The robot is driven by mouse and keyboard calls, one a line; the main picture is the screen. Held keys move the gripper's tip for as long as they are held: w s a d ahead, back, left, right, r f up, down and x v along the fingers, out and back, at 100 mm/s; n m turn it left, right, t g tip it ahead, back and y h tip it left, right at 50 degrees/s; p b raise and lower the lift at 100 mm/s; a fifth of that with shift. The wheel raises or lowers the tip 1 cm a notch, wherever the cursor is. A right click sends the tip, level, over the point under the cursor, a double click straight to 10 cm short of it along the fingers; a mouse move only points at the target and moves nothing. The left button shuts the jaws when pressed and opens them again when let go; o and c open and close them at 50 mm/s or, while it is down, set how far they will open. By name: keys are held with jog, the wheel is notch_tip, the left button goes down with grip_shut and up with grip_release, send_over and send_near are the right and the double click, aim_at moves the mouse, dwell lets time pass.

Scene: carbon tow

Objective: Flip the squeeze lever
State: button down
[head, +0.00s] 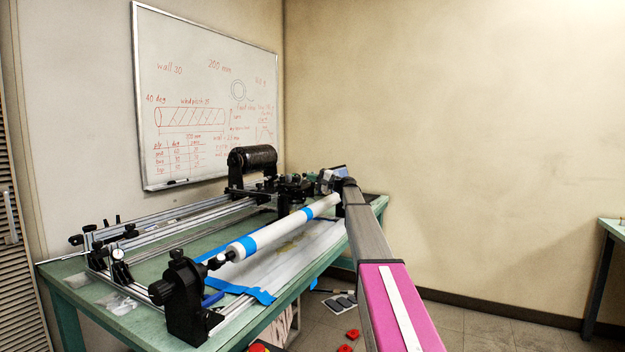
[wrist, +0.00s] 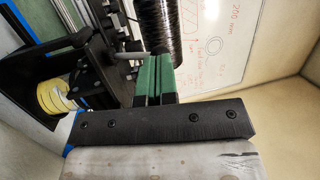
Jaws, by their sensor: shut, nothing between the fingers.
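My gripper (wrist: 157,58) shows in the wrist view with its two green fingers pressed together and nothing between them. In the head view my gripper (head: 326,180) is small, at the far end of my arm, beside the black carriage (head: 292,188) of the winding machine. In the wrist view the fingertips lie in front of the black tow spool (wrist: 160,25) and close to a grey pin and black machine parts. I cannot pick out the squeeze lever with certainty; it may be among these small dark parts or hidden by the fingers. Contact cannot be told.
A white mandrel (head: 288,226) with blue tape runs along the green table (head: 62,277). Black end stocks and metal rails surround it. The black spool (head: 253,159) stands behind the carriage. A whiteboard (head: 205,100) hangs behind. Red pieces (head: 352,334) lie on the floor.

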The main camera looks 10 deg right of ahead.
jog(key=shift+r, duration=0.1)
jog(key=w+a+r+g+h, duration=0.1)
jog(key=h, duration=0.1)
jog(key=w+a+r+g+h, duration=0.1)
jog(key=h, duration=0.1)
jog(key=shift+a+r+m+h, duration=0.2)
jog(key=shift+m+h, duration=0.2)
jog(key=a+g+h, duration=0.1)
jog(key=w+g+h, duration=0.1)
jog(key=shift+w+a+r+m+h, duration=0.15)
jog(key=shift+a+r+m+h, duration=0.15)
jog(key=shift+a+h, duration=0.1)
jog(key=shift+w+a+g+h, duration=0.25)
jog(key=shift+a+g+h, duration=0.15)
jog(key=shift+a+h, duration=0.15)
jog(key=shift+w+a+f, duration=0.1)
jog(key=shift+w+a, duration=0.1)
jog(key=shift+r, duration=0.9)
